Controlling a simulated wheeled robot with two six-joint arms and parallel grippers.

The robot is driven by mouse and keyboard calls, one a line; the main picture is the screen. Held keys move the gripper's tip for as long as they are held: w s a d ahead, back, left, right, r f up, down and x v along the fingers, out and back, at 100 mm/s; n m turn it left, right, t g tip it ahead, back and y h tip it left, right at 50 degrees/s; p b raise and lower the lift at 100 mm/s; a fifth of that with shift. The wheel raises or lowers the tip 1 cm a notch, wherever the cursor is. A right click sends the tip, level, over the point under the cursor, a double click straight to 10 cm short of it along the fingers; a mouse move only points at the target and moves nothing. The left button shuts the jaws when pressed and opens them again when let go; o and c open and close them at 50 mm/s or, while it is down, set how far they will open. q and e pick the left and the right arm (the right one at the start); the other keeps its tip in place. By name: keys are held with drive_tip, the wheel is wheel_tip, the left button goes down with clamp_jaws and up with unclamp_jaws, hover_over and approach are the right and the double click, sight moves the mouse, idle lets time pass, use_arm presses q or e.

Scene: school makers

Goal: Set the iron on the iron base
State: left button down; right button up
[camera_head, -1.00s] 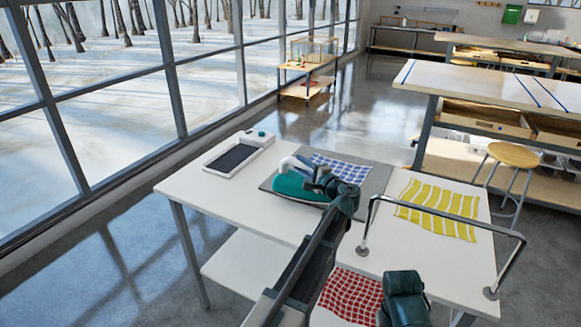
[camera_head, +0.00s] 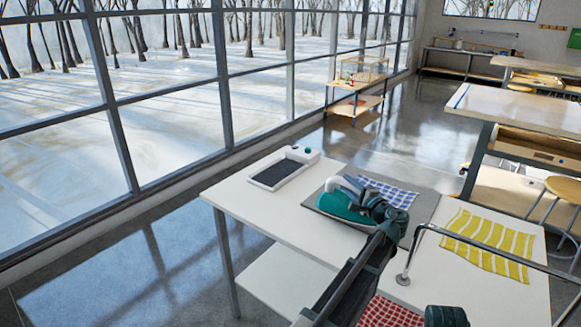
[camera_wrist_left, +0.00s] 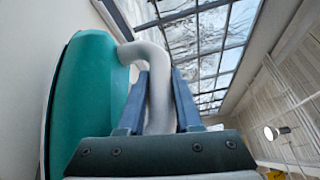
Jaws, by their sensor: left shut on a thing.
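The iron, with a teal body (camera_head: 340,207) and a pale grey handle, is over the left part of a grey mat on the white table. I cannot tell whether it touches the mat. My left gripper (camera_head: 356,192) is shut on its handle. In the left wrist view the two fingers (camera_wrist_left: 158,100) stand either side of the handle, with the teal body (camera_wrist_left: 95,95) to the left. The iron base, a white tray (camera_head: 302,154) with a dark pad, stands empty at the table's far left corner.
A blue checked cloth (camera_head: 388,191) lies on the grey mat (camera_head: 424,208). A yellow striped cloth (camera_head: 487,243) and a red checked cloth (camera_head: 390,314) lie to the right and front. A metal rail (camera_head: 490,252) rises over the table (camera_head: 262,208). Windows line the left.

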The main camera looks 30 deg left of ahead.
use_arm(q)
drive_tip(key=shift+r, duration=0.15)
wheel_tip(320, 180, up, 7)
drive_tip(key=p, duration=0.7)
drive_tip(key=shift+f, duration=0.2)
drive_tip(key=shift+a, duration=0.1)
